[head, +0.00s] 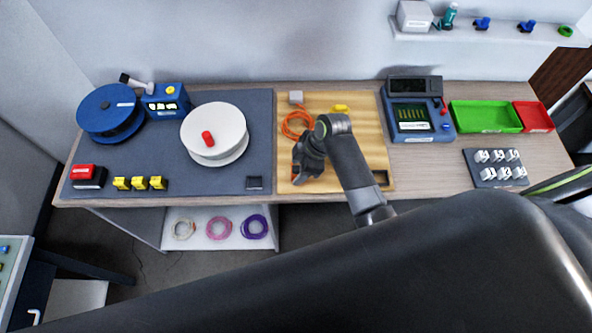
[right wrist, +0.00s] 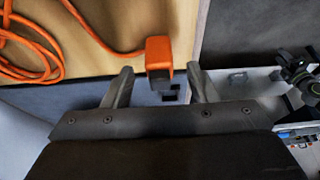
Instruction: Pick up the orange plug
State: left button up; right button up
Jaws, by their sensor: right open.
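The orange plug (right wrist: 159,62) shows in the right wrist view, with its orange cable (right wrist: 45,50) running off to the left. My right gripper (right wrist: 159,72) is open, with one finger on each side of the plug and a gap visible on both sides. In the head view my right gripper (head: 303,172) is over the front left part of the wooden board (head: 365,115). The coiled orange cable (head: 296,124) lies behind it, and the plug is hidden there by the gripper. My left gripper is not in view.
A grey block (head: 296,97) and a yellow piece (head: 341,108) are at the board's back. A grey mat (head: 225,180) with a white spool (head: 214,130) lies to the left. A blue tester (head: 418,118) and a green tray (head: 485,117) stand to the right.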

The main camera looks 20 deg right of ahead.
jog(key=shift+x, duration=1.05)
jog(key=shift+c, duration=0.2)
jog(key=c, duration=1)
jog(key=shift+r, duration=0.15)
jog(key=shift+c, duration=0.2)
